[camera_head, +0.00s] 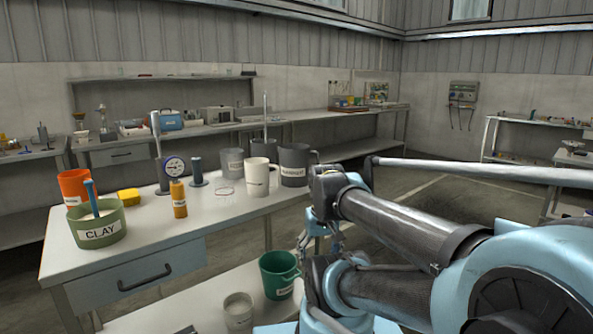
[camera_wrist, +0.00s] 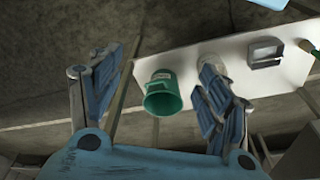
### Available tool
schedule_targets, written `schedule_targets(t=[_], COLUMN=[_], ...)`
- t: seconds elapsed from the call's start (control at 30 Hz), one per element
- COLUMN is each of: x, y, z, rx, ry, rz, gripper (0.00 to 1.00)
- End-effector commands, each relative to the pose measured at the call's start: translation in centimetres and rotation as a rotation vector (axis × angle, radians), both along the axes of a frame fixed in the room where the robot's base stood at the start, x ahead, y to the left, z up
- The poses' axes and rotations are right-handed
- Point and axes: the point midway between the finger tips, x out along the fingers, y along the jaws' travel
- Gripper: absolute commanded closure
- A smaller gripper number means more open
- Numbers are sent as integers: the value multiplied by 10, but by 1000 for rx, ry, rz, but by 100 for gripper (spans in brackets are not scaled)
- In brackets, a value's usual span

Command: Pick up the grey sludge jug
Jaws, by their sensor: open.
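A dark grey jug (camera_head: 294,168) with a pale label and a handle on its right stands upright near the right end of the bench top in the head view. A lighter grey vessel (camera_head: 232,163) stands further left, behind a white jug (camera_head: 258,178). The labels are too small for me to read surely, so I cannot confirm which is the sludge jug. My gripper (camera_wrist: 161,64) is open and empty in the wrist view, its fingers spread wide. Beyond them is a green jug (camera_wrist: 163,98) on the lower shelf. No grey jug is between the fingers.
The bench (camera_head: 130,262) also holds a green CLAY tub (camera_head: 96,232), orange cup (camera_head: 74,187), yellow bottle (camera_head: 179,198) and upright rods. The green jug (camera_head: 279,275) and a pale cup (camera_head: 238,310) are on the lower shelf (camera_head: 180,312). Floor is open behind the bench.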

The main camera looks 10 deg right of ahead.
Motion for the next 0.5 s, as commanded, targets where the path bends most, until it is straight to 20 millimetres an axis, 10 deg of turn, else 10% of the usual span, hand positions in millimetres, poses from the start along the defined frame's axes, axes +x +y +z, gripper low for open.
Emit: schedule_targets(t=[0.5], x=[114], y=[1], z=[158], rx=[85], ry=[61], rz=[-513], gripper=[0])
